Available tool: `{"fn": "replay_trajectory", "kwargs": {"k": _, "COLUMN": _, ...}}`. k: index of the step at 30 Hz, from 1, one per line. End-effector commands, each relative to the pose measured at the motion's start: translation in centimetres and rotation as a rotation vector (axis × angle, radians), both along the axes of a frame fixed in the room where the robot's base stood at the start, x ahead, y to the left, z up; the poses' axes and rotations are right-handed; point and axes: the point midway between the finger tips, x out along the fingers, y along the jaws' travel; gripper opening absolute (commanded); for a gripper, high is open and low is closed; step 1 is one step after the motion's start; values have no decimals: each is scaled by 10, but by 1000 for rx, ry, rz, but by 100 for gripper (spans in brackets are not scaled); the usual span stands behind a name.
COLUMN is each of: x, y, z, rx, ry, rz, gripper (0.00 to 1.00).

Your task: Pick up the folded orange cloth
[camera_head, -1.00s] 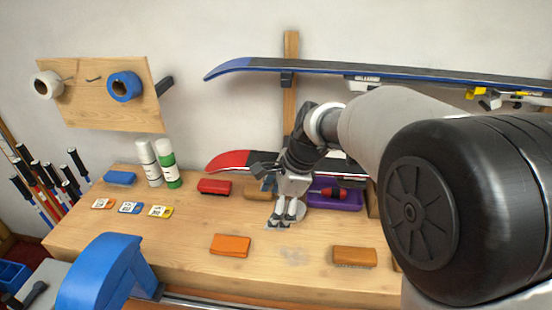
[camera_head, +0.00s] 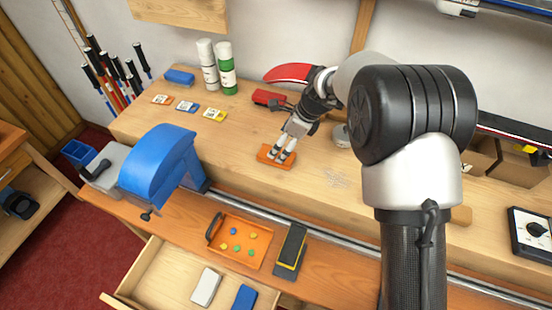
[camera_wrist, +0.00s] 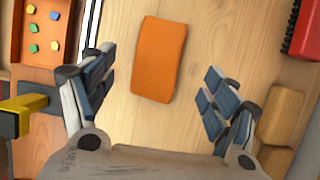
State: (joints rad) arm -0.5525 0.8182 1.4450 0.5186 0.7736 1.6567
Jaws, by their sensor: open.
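The folded orange cloth (camera_head: 266,153) lies flat on the wooden bench (camera_head: 240,135). It also shows whole in the wrist view (camera_wrist: 158,58), as a plain rounded rectangle. My gripper (camera_head: 284,152) is over the cloth in the head view, and its fingers cover part of it. In the wrist view my gripper (camera_wrist: 160,95) is open and empty, with its fingers spread wide on both sides. The cloth is between and beyond them, closer to the left finger. No finger is seen touching it; the height gap is hard to judge.
A blue vise (camera_head: 158,165) stands at the bench's front left. An orange tray (camera_head: 262,262) with small coloured pieces is in front. A drawer (camera_head: 150,270) stands open below. A red brush (camera_head: 268,97) and two bottles (camera_head: 227,75) stand behind. Bare wood surrounds the cloth.

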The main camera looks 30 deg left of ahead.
Motion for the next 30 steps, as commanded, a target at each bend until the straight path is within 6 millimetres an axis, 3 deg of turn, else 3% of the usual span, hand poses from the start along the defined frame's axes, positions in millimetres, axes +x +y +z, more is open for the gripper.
{"fn": "replay_trajectory", "kwargs": {"k": 7, "x": -1, "y": 4, "z": -14, "rx": 0, "ry": 1, "rz": 1, "gripper": 80}}
{"fn": "replay_trajectory", "kwargs": {"k": 15, "x": -5, "y": 15, "z": -52, "rx": -1, "ry": 0, "rz": 1, "gripper": 80}}
{"fn": "replay_trajectory", "kwargs": {"k": 23, "x": -4, "y": 17, "z": -53, "rx": 0, "ry": -2, "rz": 0, "gripper": 80}}
{"fn": "replay_trajectory", "kwargs": {"k": 30, "x": -4, "y": 17, "z": -53, "rx": -1, "ry": -1, "rz": 1, "gripper": 64}}
